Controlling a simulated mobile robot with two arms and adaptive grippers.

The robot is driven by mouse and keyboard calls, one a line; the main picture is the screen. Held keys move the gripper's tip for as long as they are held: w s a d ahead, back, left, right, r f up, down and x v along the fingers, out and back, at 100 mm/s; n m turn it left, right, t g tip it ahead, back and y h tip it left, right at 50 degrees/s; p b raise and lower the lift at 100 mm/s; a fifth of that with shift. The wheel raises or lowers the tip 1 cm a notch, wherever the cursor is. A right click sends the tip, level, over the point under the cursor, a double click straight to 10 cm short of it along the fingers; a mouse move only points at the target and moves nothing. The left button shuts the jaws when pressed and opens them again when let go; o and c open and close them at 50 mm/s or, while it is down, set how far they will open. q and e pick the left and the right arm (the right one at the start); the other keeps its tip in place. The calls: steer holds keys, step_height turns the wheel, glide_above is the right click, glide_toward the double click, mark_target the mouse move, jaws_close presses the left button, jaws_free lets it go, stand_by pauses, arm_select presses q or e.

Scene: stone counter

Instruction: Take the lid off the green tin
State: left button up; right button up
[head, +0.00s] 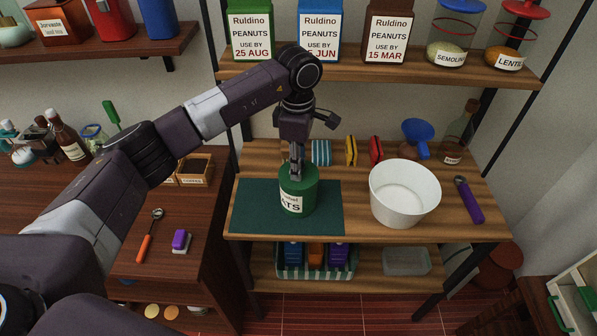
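The green tin (298,197) stands upright on a dark green mat (258,205) on the wooden shelf top. Its white label ends in "ATS"; the rest is partly unreadable. My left gripper (297,172) points straight down at the top of the tin, with its fingers close together at the lid. The fingers cover the middle of the lid (298,169), so I cannot tell whether they are closed on a knob. The lid appears seated on the tin. My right gripper is not in view.
A white bowl (405,193) stands right of the tin, with a purple-handled tool (468,200) beyond it. Sponges (351,151) and a blue funnel (418,136) are behind. An upper shelf (400,75) with tins and jars overhangs the back. The mat's left part is clear.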

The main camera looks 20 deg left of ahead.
arm_select(q)
steer(key=shift+f, duration=0.3)
jaws_close()
